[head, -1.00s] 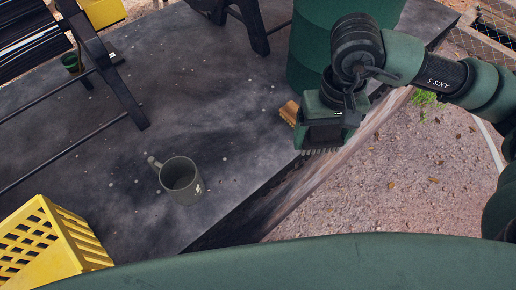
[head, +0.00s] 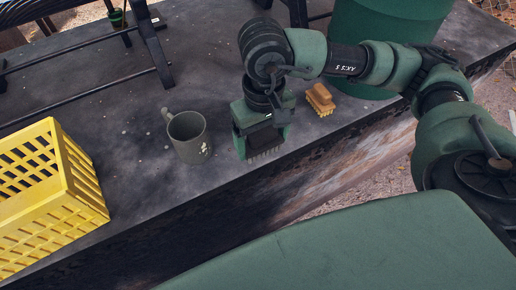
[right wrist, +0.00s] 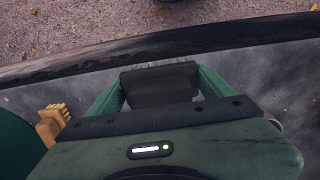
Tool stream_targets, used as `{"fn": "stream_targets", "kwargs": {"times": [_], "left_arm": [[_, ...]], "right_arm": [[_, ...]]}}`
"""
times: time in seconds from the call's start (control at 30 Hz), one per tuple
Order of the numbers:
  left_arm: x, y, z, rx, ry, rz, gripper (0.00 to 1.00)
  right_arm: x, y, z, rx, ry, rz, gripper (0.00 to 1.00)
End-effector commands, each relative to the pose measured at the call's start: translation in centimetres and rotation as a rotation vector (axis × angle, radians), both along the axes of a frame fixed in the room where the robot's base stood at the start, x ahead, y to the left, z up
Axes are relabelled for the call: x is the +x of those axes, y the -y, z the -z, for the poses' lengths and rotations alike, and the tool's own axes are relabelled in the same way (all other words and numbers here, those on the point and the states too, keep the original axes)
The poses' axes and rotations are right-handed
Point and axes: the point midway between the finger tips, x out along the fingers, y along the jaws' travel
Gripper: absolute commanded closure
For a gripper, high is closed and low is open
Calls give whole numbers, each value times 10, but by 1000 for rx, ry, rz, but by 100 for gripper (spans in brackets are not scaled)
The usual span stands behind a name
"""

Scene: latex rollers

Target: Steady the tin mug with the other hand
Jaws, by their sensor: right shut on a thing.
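The tin mug (head: 188,138) is grey-green with a pale mark and stands upright on the dark table (head: 110,165), its handle toward the upper left. My right gripper (head: 262,134) is to the right of the mug, with a gap between them. It is shut on a dark block with a fringe of short bristles, like a brush (head: 266,147); in the right wrist view this dark brush (right wrist: 160,83) sits between the two green fingers. The mug does not show clearly in the right wrist view. My left gripper is not in view.
A yellow crate (head: 82,187) stands left of the mug near the table's front edge. A wooden brush with yellow bristles (head: 320,99) lies right of my right gripper, beside a large green container (head: 385,45). Dark chair legs (head: 155,50) stand behind. The table between crate and mug is clear.

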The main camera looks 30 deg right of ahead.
Motion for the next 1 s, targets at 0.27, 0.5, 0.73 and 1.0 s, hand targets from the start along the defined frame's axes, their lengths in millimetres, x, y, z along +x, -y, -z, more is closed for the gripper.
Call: {"fn": "stream_targets", "kwargs": {"times": [0.27, 0.5, 0.73, 1.0], "left_arm": [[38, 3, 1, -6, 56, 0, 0], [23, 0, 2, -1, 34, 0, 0], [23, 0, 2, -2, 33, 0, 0], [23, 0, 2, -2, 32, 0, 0]], "right_arm": [[0, 0, 3, -1, 1, 1, 51], [20, -17, -10, 41, 7, 4, 51], [60, -64, -47, 150, 7, 4, 51], [75, -85, -66, 200, 1, 0, 51]]}}
